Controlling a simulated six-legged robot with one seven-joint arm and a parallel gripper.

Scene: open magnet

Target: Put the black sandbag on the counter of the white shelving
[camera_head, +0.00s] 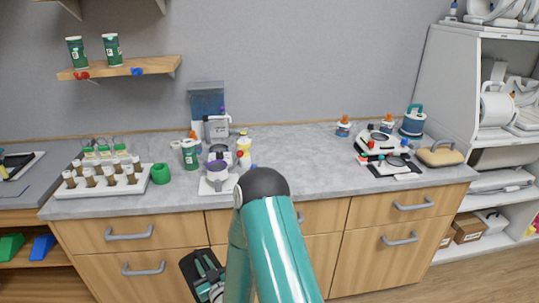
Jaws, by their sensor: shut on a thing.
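My gripper (209,273) is low in front of the wooden drawers, left of my teal arm, which partly hides it. It is shut on a black thing that looks like the black sandbag (188,262); its dark edge shows around the teal fingers. The white shelving (432,75) stands at the right, well away from my gripper. Its open shelves hold white equipment, and its right side is cut off by the picture edge.
A grey worktop (300,165) over wooden drawers runs along the wall. It carries a white vial rack (103,185), a green ring (161,173), a grey jug, a teal-lidded pot (413,121) and a tan bag (440,153). The floor at lower right is clear.

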